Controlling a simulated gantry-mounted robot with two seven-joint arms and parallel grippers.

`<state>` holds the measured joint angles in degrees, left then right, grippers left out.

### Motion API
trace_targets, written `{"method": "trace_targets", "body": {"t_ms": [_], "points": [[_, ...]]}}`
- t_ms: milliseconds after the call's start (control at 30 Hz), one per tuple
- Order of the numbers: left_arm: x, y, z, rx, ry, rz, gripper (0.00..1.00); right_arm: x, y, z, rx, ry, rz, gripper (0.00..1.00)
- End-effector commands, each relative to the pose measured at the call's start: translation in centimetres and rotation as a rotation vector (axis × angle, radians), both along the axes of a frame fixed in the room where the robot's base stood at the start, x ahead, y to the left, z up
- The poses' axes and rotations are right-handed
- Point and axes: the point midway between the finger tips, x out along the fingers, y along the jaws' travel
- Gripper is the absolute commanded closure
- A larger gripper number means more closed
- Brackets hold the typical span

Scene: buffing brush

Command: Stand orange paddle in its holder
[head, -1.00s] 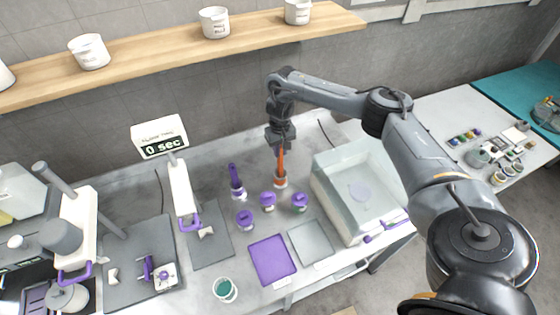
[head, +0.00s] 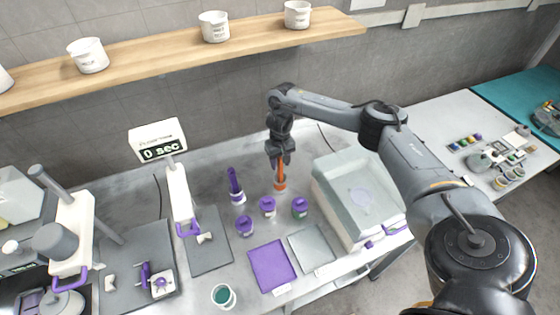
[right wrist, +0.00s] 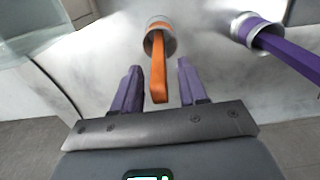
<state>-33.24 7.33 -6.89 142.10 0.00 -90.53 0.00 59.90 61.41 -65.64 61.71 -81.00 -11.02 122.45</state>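The orange paddle (head: 281,172) stands in its round holder (head: 280,186) near the middle of the bench. In the right wrist view the orange paddle (right wrist: 158,75) rises from the white-and-orange holder (right wrist: 160,36), leaning slightly. My right gripper (head: 281,160) is above it, pointing down. In the right wrist view the two purple fingers of my right gripper (right wrist: 158,84) are spread apart, with the paddle's handle end between them and a gap on each side. My left gripper is not in view.
A purple paddle (head: 235,181) stands in its own holder to the left. A clear-lidded tank (head: 355,185) is close on the right. A purple mat (head: 272,266) and a grey plate (head: 312,247) lie in front.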

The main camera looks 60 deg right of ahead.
Motion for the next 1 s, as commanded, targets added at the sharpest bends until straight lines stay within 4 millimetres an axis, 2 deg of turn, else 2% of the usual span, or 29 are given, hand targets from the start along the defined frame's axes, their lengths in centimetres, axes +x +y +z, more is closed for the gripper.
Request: {"method": "trace_targets", "body": {"t_ms": [333,467,633,800,1000], "points": [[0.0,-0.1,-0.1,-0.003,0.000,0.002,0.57,0.0,0.0,0.2,-0.001,-0.001,0.000,0.56],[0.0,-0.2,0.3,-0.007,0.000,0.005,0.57,0.1,0.0,1.4,0.000,-0.003,0.001,0.56],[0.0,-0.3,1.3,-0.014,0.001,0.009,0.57,0.1,0.0,4.2,0.000,-0.005,0.000,0.56],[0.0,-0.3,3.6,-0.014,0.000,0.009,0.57,0.1,0.0,7.8,-0.002,-0.004,0.001,0.56],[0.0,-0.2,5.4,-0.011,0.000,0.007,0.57,0.1,0.0,10.7,-0.001,-0.003,0.001,0.56]]}}
